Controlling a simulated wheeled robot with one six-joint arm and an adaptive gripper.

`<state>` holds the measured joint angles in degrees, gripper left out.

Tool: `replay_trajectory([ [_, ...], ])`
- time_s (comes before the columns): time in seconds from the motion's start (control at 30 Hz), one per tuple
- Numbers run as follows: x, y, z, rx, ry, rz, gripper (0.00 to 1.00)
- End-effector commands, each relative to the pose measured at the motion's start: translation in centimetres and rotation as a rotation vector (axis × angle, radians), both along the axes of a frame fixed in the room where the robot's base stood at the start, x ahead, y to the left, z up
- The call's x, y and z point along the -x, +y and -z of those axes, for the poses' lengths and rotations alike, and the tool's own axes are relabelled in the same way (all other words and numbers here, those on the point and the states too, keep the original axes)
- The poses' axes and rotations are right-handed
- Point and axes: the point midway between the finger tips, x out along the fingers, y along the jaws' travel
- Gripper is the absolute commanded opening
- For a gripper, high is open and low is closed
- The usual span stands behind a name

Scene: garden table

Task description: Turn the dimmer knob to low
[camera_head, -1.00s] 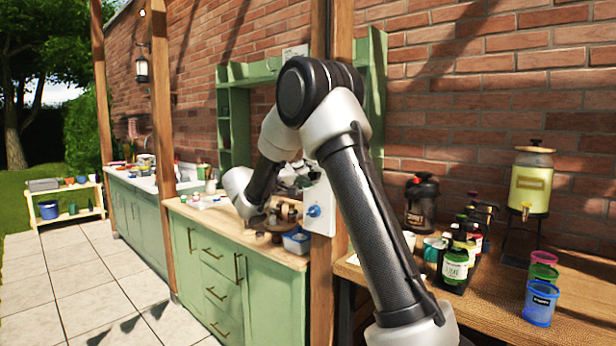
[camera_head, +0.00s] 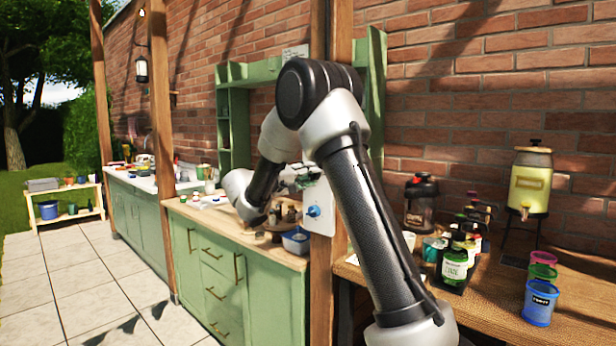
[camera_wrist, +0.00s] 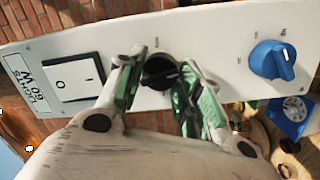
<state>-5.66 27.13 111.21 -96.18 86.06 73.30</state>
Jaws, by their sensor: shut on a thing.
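A white control panel (camera_wrist: 215,35) fills the wrist view, tilted, with a "LIGHTS 60 W" label at its left end. A round black knob (camera_wrist: 160,70) sits near its middle, with small marks around it. My gripper (camera_wrist: 160,78) is shut on this black knob, with one green-padded finger on each side. A blue knob (camera_wrist: 272,60) sits to the right, clear of the fingers. A white rocker switch (camera_wrist: 73,76) is to the left. In the head view, the panel (camera_head: 319,222) hangs on the wooden post, and its blue knob (camera_head: 313,211) shows; my arm hides the black knob.
The wooden post (camera_head: 341,225) and brick wall are close behind the panel. Below it, the green cabinet's counter holds a blue-and-white tub (camera_head: 296,241) and small items. A wooden table (camera_head: 470,305) at right carries bottles, cups and a drink dispenser (camera_head: 530,180).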

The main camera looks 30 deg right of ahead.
Motion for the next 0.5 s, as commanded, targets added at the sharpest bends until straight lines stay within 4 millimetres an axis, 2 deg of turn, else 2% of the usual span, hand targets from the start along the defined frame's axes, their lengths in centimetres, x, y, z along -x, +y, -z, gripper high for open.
replay_trajectory([
  [0.5, 0.06, -0.02, 0.32, 0.162, 0.450, -0.001, 0.12],
])
